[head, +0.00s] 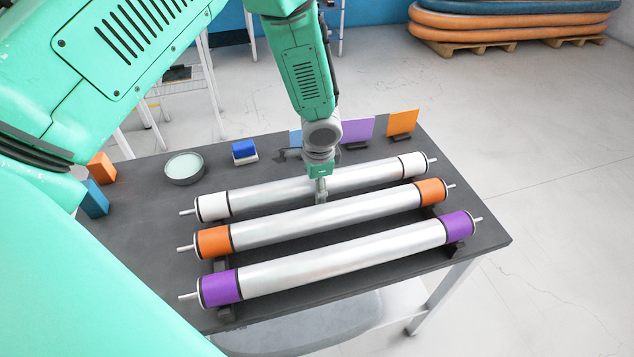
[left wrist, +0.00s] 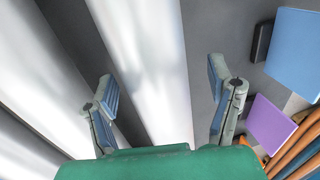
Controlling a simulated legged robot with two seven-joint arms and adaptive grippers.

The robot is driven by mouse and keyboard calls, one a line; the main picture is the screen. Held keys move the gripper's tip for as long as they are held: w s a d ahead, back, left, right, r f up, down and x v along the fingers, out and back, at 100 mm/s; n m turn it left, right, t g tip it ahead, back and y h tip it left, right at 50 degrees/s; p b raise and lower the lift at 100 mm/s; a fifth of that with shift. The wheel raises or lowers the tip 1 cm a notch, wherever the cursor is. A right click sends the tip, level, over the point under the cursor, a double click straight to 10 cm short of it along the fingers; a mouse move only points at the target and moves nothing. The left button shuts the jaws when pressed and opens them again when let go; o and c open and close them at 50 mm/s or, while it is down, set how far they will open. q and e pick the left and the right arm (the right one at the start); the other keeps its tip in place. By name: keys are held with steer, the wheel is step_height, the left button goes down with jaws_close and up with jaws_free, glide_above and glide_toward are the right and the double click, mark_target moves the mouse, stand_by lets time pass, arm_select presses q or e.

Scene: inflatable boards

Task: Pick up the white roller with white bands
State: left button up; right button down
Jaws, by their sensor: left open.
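The white roller with white bands (head: 270,195) lies at the back of three parallel rollers on the dark table (head: 140,200), with white bands at both ends. My left gripper (head: 321,190) points down over its middle and hides part of it. In the left wrist view, my left gripper (left wrist: 162,88) is open, with one finger on each side of this roller (left wrist: 148,60). The roller's bands are outside that view. I cannot tell whether the fingers touch it. My right gripper is not in view.
An orange-banded roller (head: 330,217) lies close in front, then a purple-banded roller (head: 340,259). Behind stand a purple card (head: 358,130), an orange card (head: 403,122) and a blue card (left wrist: 298,52). A round dish (head: 185,168) and a blue block (head: 244,150) sit back left.

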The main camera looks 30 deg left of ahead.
arm_select(q)
steer(key=shift+w+f, duration=0.3)
steer(key=shift+f, duration=0.55)
steer(key=shift+d+r, duration=0.1)
steer(key=shift+d, duration=0.2)
steer(key=shift+s+d+r, duration=0.1)
steer(key=shift+d, duration=0.05)
steer(key=c, duration=1.7)
jaws_close()
steer(key=shift+a, duration=0.2)
